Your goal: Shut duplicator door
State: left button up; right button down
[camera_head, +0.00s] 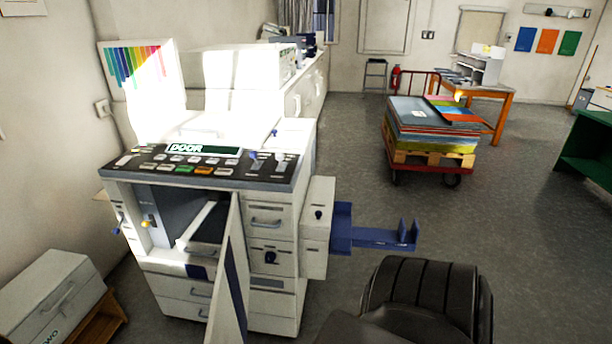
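The duplicator (275,215) is a white machine with a dark control panel (210,166), left of centre in the head view. Its display (203,149) reads "DOOR". The duplicator door (232,285) is a tall pale panel seen nearly edge-on. It stands open, swung out towards me from the right side of the front opening (165,215). Inside the opening a grey part, a yellowish knob and a pale tray edge show. Neither of my grippers is in view, so nothing of mine is seen touching the door.
A blue tray (375,238) juts out from the machine's right side. A white box (50,300) sits low at the left. A red cart (428,172) with stacked sheets and a wooden table (500,95) stand farther back. Grey floor (540,240) is open at the right.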

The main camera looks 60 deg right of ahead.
aim_at(228, 320)
jog(key=z, duration=1.25)
jog(key=i, duration=0.5)
jog(key=u, duration=1.35)
jog(key=k, duration=0.85)
jog(key=z, duration=1.05)
